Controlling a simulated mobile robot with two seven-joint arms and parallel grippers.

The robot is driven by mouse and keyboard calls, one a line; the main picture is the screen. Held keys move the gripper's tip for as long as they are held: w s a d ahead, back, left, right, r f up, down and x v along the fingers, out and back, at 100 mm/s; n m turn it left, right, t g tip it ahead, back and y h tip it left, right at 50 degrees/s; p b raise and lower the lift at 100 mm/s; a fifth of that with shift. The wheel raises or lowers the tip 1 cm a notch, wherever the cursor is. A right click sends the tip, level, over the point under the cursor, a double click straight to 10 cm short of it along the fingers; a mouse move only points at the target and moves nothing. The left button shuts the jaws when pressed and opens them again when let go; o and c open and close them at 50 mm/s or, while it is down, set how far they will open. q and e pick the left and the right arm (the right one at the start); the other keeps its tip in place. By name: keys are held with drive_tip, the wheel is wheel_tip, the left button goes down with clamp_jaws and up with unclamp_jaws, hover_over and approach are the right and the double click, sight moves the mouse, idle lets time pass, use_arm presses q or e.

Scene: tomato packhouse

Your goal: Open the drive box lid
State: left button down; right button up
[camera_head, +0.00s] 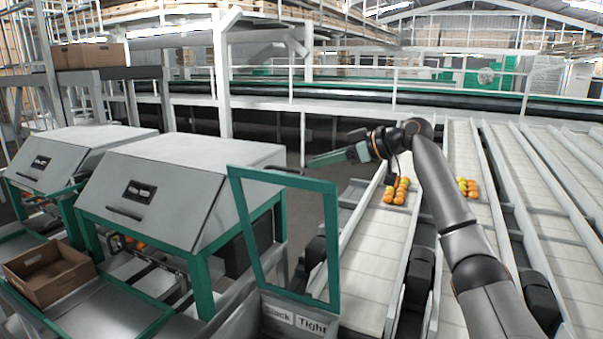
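A box front with "Slack" and "Tight" labels (296,320) shows at the bottom middle; I take it for the drive box. A green-framed panel (331,235) with a see-through middle stands steeply upright above it; it looks like the lid, but its hinge is not clear. My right gripper (335,158) is beyond and above the panel's top right corner, pointing left. It appears apart from the panel, and nothing is clearly held. Its fingers are too small and edge-on to tell their opening. My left gripper is out of view.
Two grey machine hoods (185,190) on green frames stand at left. A cardboard box (48,272) sits on a tray at lower left. Sloping conveyor lanes (375,265) run at right, with orange tomatoes (395,191) on them. A white railing (400,92) crosses behind.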

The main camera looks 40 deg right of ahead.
drive_tip(key=shift+v, duration=1.55)
drive_tip(key=shift+s+f, duration=0.1)
